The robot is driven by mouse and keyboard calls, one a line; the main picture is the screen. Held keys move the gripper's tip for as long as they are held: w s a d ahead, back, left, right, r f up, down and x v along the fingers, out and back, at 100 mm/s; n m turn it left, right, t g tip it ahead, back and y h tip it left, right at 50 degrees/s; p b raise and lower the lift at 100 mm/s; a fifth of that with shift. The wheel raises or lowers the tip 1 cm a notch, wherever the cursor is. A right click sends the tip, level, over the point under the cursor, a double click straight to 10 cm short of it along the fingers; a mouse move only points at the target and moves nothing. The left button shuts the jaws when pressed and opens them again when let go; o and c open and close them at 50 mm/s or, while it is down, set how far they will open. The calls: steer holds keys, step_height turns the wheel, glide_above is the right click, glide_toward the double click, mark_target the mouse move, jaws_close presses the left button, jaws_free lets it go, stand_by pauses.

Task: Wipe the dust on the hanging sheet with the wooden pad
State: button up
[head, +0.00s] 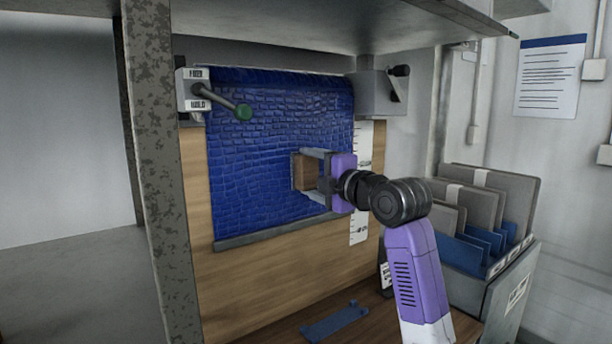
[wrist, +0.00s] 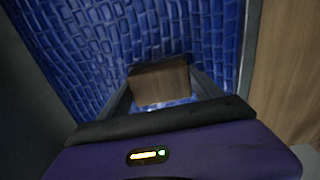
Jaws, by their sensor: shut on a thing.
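A blue sheet (head: 260,140) with a brick-like relief hangs in front of a wooden board. A grey bar runs along its lower edge. My gripper (head: 308,172) is shut on the wooden pad (head: 303,173), in front of the sheet's right part. In the wrist view the pad (wrist: 158,84) sits between the fingers, with the blue sheet (wrist: 100,40) behind it. I cannot tell whether the pad touches the sheet. Pale specks show just below the pad in the wrist view; I cannot tell whether they are dust.
A grey bracket (head: 378,92) is at the upper right. A mottled post (head: 160,150) stands left. A file box (head: 490,270) stands right. A blue piece (head: 335,321) lies on the surface below.

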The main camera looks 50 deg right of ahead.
mark_target(260, 175)
steer(key=shift+s+d+b, duration=0.2)
steer(key=shift+d+b, duration=0.1)
steer(key=shift+d, duration=0.45)
steer(key=shift+s+d+b, duration=0.2)
steer(key=shift+d+b, duration=0.1)
steer(key=shift+d, duration=0.45)
steer(key=shift+w+a, duration=0.35)
steer(key=shift+a, duration=0.8)
steer(key=shift+w+a, duration=0.4)
steer(key=shift+a, duration=0.8)
steer(key=shift+w+a, duration=0.35)
steer(key=shift+a, duration=0.8)
steer(key=shift+w+a+p, duration=0.15)
steer(key=shift+w+a, duration=0.1)
steer(key=shift+a, duration=0.8)
steer(key=shift+w+a+p, duration=0.2)
steer(key=shift+a, duration=0.8)
steer(key=shift+w+a+p, duration=0.15)
steer(key=shift+w+a, duration=0.1)
steer(key=shift+a, duration=0.8)
steer(key=shift+p+v, duration=0.3)
steer(key=shift+v, duration=2.7)
steer(key=shift+s+r, duration=0.1)
steer(key=shift+s, duration=0.05)
steer(key=shift+v, duration=1.35)
